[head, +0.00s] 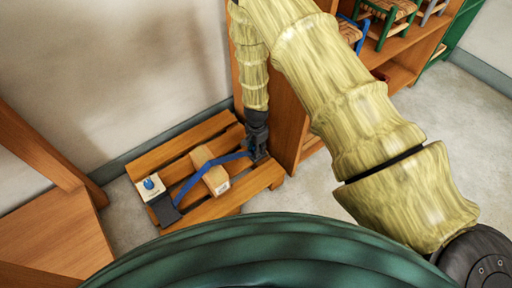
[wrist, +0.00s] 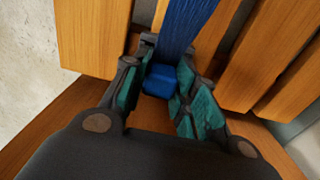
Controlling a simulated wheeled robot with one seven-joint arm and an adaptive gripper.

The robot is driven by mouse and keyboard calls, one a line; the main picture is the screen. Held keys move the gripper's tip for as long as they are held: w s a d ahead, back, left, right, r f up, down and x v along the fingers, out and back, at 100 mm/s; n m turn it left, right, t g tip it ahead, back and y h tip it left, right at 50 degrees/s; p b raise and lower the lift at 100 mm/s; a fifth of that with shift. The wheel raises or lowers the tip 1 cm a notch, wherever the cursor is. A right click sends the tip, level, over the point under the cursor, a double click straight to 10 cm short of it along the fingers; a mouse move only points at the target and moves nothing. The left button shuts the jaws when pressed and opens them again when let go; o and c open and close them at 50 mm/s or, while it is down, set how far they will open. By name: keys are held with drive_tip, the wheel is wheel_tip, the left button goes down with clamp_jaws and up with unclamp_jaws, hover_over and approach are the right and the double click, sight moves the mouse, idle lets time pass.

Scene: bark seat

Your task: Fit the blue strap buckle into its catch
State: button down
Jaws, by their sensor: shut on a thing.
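The blue strap (head: 240,156) runs across a brown box (head: 209,170) on a slatted wooden pallet (head: 230,203). My gripper (head: 257,153) is at the strap's right end, low by the pallet's right side. In the wrist view, my gripper (wrist: 160,92) is shut on the blue buckle (wrist: 160,80), which sits between the teal-padded fingers. The strap leads up from it in that view. A dark grey piece (head: 164,209) lies at the strap's left end; I cannot tell whether it is the catch. No catch shows clearly near the buckle, where the fingers hide part of the view.
A white block with a blue knob (head: 151,186) stands on the pallet's left end. A wooden shelf unit (head: 290,120) with small chairs rises close to the right of my gripper. A wall is behind the pallet. Open floor (head: 310,195) lies to the right.

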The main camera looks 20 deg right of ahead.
drive_tip(key=shift+f, duration=0.2)
drive_tip(key=c, duration=1.1)
unclamp_jaws()
drive_tip(key=shift+r, duration=0.1)
wheel_tip(320, 180, up, 12)
drive_tip(key=p, duration=0.5)
drive_tip(key=shift+r, duration=0.25)
